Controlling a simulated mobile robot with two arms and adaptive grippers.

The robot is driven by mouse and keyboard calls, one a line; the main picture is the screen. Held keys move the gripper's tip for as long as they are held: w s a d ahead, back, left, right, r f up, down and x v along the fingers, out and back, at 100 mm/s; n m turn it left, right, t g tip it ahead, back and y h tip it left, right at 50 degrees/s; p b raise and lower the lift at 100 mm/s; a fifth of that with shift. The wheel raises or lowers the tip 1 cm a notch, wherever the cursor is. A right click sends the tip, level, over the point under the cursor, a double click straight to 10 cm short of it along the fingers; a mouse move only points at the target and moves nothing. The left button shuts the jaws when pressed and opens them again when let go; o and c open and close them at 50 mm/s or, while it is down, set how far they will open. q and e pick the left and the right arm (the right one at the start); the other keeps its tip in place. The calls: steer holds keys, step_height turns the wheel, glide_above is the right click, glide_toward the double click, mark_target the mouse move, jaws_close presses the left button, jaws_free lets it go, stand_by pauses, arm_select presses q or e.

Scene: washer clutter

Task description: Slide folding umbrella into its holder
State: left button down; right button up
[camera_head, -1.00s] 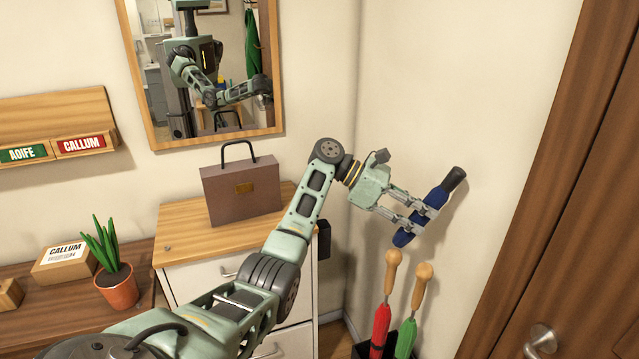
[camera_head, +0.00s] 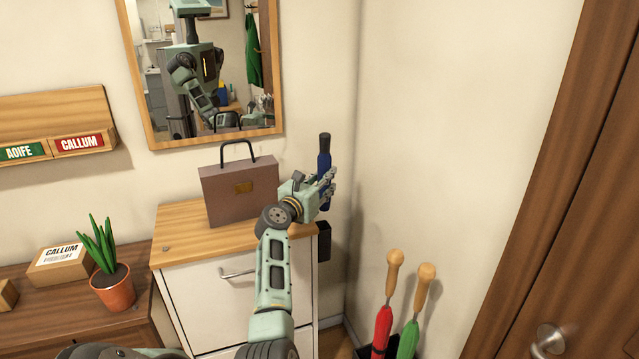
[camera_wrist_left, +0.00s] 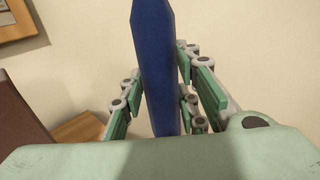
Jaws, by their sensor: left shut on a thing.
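The folding umbrella (camera_head: 324,163) is blue with a black handle end. It stands nearly upright, black end up, in my left gripper (camera_head: 328,186). The left gripper is shut around its blue body, which also shows between the fingers in the left wrist view (camera_wrist_left: 157,70). A small black holder (camera_head: 323,242) is fixed to the right side of the white cabinet. The umbrella is above this holder in the head view, apart from it. My right gripper is not in view.
A brown briefcase (camera_head: 240,190) stands on the cabinet's wooden top (camera_head: 185,232), close beside the gripper. Red (camera_head: 383,330) and green (camera_head: 408,342) long umbrellas stand in a black stand (camera_head: 366,352) at lower right. A mirror (camera_head: 148,75) hangs behind. The wall corner is right of the holder.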

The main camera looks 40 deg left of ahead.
arm_select(q)
steer(key=shift+s+a+f+y, duration=0.2)
steer(key=shift+s+a+y, duration=0.1)
steer(key=shift+a, duration=0.1)
step_height(320, 180, down, 5)
steer(key=b, duration=0.5)
steer(key=shift+r, duration=0.2)
stand_by(0.3)
steer(key=shift+d+p, duration=0.1)
steer(key=shift+p, duration=0.4)
stand_by(0.4)
